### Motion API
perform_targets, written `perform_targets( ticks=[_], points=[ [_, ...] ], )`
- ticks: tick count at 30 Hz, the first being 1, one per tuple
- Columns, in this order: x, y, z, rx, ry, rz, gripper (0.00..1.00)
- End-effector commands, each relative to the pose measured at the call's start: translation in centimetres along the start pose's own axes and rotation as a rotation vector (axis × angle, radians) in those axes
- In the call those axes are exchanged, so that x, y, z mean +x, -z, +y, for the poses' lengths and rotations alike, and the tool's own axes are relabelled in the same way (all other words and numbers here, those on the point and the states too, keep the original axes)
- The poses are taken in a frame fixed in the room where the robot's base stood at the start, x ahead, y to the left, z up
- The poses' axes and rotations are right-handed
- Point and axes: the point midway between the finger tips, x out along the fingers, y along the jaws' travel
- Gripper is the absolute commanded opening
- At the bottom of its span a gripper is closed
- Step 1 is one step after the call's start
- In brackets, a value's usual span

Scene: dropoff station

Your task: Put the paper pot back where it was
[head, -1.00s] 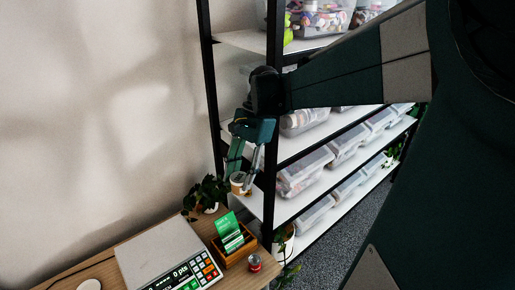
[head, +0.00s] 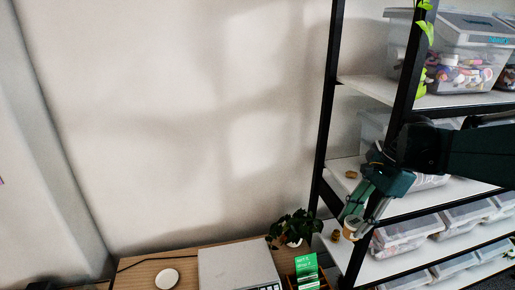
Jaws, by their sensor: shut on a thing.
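My gripper (head: 355,224) is in the head view at the right, in front of the left end of the shelf rack. It points down and is shut on the paper pot (head: 349,233), a small pale cup with a brownish top. The pot is partly covered by the fingers. It appears above the low shelf (head: 375,268); the gap beneath it cannot be told. A wooden table (head: 140,274) stands to the lower left of the gripper.
Clear bins (head: 405,232) fill the shelves right of my gripper. Small brown items lie on the middle shelf (head: 351,174) and low shelf (head: 335,236). A black rack post (head: 380,190) stands close by. The table holds a leafy plant (head: 294,226), scale (head: 238,266), green card (head: 307,268) and white disc (head: 167,276).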

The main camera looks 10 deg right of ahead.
Motion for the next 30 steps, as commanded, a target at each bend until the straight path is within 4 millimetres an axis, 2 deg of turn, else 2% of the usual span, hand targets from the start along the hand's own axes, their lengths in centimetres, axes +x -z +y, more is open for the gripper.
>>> perform_targets(
  ticks=[23,30],
  points=[
    [-4.6,11.4,0.0,0.105,0.043,0.000,0.16],
    [-5.9,16.0,-0.7,0.212,0.088,0.000,0.16]
  ],
)
